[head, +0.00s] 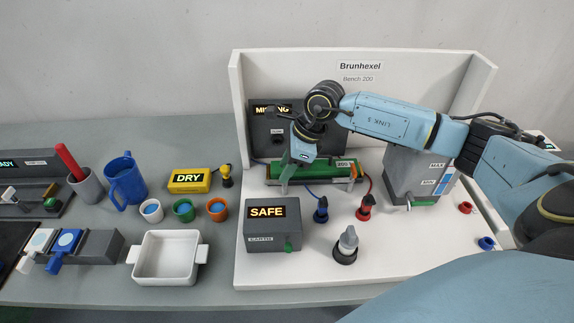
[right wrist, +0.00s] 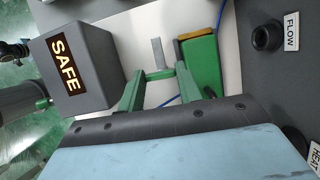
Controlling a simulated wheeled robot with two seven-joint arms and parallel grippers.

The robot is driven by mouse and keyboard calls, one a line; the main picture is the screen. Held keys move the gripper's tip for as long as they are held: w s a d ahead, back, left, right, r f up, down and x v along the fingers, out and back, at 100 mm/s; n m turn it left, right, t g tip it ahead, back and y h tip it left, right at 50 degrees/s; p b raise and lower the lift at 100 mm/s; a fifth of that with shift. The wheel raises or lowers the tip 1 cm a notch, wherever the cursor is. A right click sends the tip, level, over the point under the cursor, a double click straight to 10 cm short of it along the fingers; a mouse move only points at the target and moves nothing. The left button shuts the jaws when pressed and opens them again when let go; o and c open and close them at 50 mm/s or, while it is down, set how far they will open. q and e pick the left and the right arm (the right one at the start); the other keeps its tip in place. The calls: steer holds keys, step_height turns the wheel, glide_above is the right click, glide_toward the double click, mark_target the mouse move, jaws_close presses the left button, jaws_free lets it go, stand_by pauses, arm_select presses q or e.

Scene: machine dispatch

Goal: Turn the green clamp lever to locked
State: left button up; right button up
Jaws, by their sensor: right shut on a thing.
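My right gripper (head: 284,183) reaches down at the left end of a long green block (head: 318,168) marked 200. In the right wrist view its two green fingers (right wrist: 160,82) are shut on a short green bar, which I take for the green clamp lever (right wrist: 160,74). A grey post (right wrist: 157,52) rises beyond the bar. The green block (right wrist: 203,65) lies just right of the fingers there. In the head view the gripper largely hides the lever, and I cannot read its locked or unlocked position. My left gripper is not in view.
The grey SAFE box (head: 272,226) stands close in front of the gripper. Blue (head: 321,210) and red (head: 365,208) connectors with cables stand to the right, with a grey knob (head: 347,243) nearer. A white tray (head: 165,257) and several cups are left.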

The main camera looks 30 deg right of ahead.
steer(key=m+t+h+b, duration=0.1)
steer(key=m, duration=0.3)
steer(key=shift+s+a, duration=0.1)
steer(key=m+h+b, duration=0.1)
steer(key=m, duration=0.1)
steer(key=m+b, duration=0.1)
steer(key=m, duration=0.1)
steer(key=shift+a+f+m+t+h, duration=0.1)
steer(key=shift+m+t+h, duration=0.3)
steer(key=m+h+b, duration=0.1)
steer(key=m, duration=0.1)
steer(key=m+b, duration=0.1)
steer(key=m, duration=0.1)
steer(key=shift+a+m+h+b, duration=0.15)
steer(key=shift+m+h+b, duration=0.15)
steer(key=shift+h+b, duration=0.1)
steer(key=shift+m+h+b, duration=0.6)
steer(key=shift+m+h, duration=0.1)
steer(key=shift+m, duration=1.5)
steer(key=o, duration=1)
steer(key=shift+g, duration=0.3)
steer(key=shift+a+r, duration=0.1)
steer(key=shift+r, duration=0.1)
